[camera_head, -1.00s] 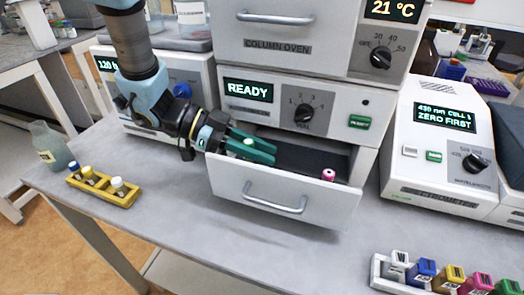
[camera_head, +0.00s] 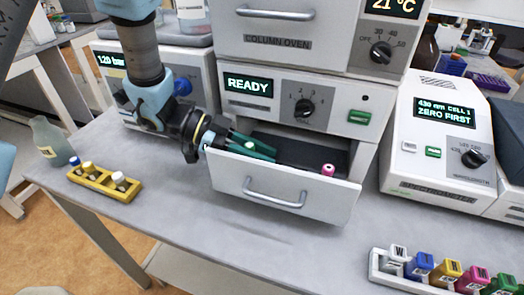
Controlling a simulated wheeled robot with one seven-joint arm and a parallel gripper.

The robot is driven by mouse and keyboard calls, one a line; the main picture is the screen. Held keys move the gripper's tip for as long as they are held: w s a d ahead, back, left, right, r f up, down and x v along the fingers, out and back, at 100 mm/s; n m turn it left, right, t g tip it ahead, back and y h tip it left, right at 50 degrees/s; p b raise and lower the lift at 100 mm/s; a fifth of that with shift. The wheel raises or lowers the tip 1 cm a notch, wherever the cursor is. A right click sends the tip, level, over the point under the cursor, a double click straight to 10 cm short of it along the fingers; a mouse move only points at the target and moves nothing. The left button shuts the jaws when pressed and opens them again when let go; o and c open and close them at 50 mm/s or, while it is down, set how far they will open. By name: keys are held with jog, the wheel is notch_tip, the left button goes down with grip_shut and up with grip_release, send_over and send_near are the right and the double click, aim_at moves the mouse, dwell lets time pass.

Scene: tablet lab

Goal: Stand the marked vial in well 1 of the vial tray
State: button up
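The vial tray shows as a pulled-out drawer (camera_head: 235,180) below the READY display, with a dark inside. A pink-capped vial (camera_head: 328,169) stands in it at the right, near the front wall. My gripper (camera_head: 272,155) reaches from the left over the drawer's left part, its green fingers pointing right, left of the pink-capped vial and apart from it. A small pale round thing (camera_head: 250,145) shows at the fingers; I cannot tell whether they grip it. Which vial is marked and the well numbers are not readable.
A yellow rack (camera_head: 105,187) with blue-, yellow- and white-capped vials stands on the left bench beside a grey-green bottle (camera_head: 52,142). A white rack of coloured cuvettes (camera_head: 385,265) is at front right, below the spectrometer (camera_head: 435,150). The bench before the drawer is clear.

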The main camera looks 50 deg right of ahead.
jog(key=o, duration=0.5)
jog(key=shift+r, duration=0.25)
jog(key=v, duration=0.4)
jog(key=b+v, duration=0.1)
jog(key=v, duration=0.3)
jog(key=b+v, duration=0.1)
jog(key=v, duration=0.3)
jog(key=shift+r, duration=0.4)
